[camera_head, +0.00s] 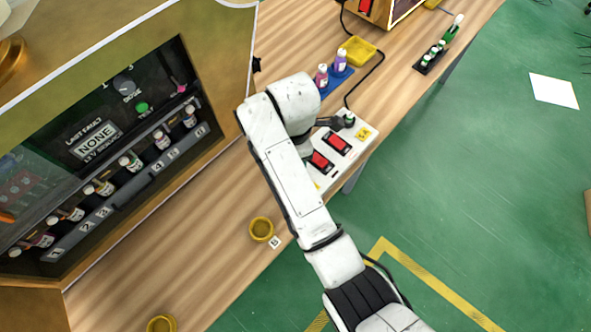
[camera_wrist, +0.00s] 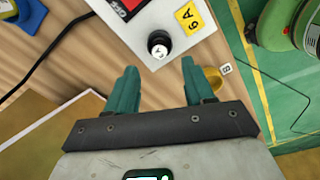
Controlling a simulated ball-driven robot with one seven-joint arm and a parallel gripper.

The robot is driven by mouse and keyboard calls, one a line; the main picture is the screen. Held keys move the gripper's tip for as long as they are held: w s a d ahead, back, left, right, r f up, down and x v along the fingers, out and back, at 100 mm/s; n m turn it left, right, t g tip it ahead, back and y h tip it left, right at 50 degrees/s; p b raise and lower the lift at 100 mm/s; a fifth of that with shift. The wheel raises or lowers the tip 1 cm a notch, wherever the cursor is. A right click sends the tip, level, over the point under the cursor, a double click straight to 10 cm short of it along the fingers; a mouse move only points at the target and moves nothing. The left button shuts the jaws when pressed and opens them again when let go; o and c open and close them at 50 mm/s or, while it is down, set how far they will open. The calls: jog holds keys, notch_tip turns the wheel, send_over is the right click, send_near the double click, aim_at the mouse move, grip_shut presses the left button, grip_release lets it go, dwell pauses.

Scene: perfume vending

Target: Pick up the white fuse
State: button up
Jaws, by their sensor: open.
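A small round fuse with a white top and a black collar (camera_wrist: 158,44) stands in the white panel box, beside a yellow 6A label (camera_wrist: 188,18). It looks like the white fuse. In the head view a small dark piece at the same corner of the box (camera_head: 350,118) is partly hidden by my gripper. My gripper (camera_wrist: 159,72) is open, its two teal fingers apart and nothing between them. In the wrist view the fuse lies just beyond the fingertips, roughly centred on the gap. The height between them is hard to tell.
The white panel box (camera_head: 371,147) carries red switches (camera_head: 337,143) and sits at the table's edge. Purple and pink bottles (camera_head: 341,60) stand on a blue tray behind, near a yellow tray (camera_head: 357,50). A black cable runs to the box. A vending machine (camera_head: 45,110) stands left.

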jog(key=shift+f+p, duration=0.4)
jog(key=shift+f, duration=2.55)
jog(key=shift+c, duration=0.3)
grip_shut()
